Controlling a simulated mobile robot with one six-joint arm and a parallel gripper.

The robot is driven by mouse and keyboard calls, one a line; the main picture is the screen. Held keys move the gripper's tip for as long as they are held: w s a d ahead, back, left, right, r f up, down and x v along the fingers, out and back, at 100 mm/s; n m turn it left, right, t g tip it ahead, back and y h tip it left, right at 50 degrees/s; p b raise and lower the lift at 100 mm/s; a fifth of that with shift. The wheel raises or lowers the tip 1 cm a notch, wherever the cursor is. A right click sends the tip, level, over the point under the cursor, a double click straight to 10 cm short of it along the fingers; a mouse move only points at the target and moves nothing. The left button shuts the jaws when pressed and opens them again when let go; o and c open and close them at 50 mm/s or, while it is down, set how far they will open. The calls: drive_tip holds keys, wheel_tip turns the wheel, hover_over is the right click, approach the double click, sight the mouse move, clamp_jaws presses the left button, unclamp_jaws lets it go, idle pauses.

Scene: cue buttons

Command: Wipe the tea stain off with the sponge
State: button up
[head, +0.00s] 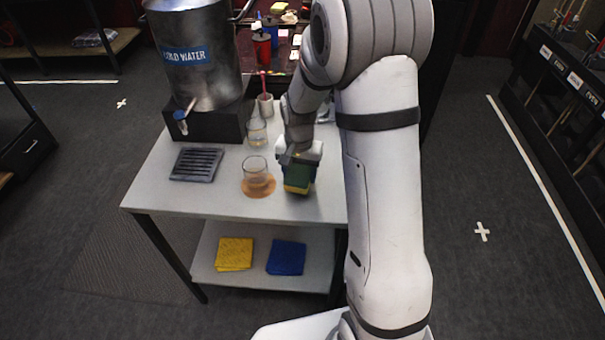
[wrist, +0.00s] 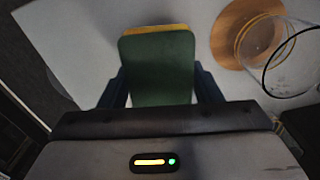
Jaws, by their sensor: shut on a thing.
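My gripper (head: 299,157) is shut on the sponge (head: 297,184), which is green with a yellow side. The sponge is at the table's front part; I cannot tell whether it touches the top. In the wrist view the sponge (wrist: 158,68) sits between the two dark fingers (wrist: 157,88). The tea stain (head: 258,187) is an orange-brown round patch just left of the sponge. A clear glass (head: 255,171) stands on it or at its back edge and hides part of it. In the wrist view the stain (wrist: 228,30) and the glass (wrist: 291,62) are at the upper right.
Yellow (head: 234,254) and blue (head: 286,257) cloths lie on the lower shelf.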

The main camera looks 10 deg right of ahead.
sight(300, 172)
drive_tip(key=shift+r+p, duration=1.35)
drive_tip(key=shift+r, duration=1.05)
drive_tip(key=shift+f, duration=0.1)
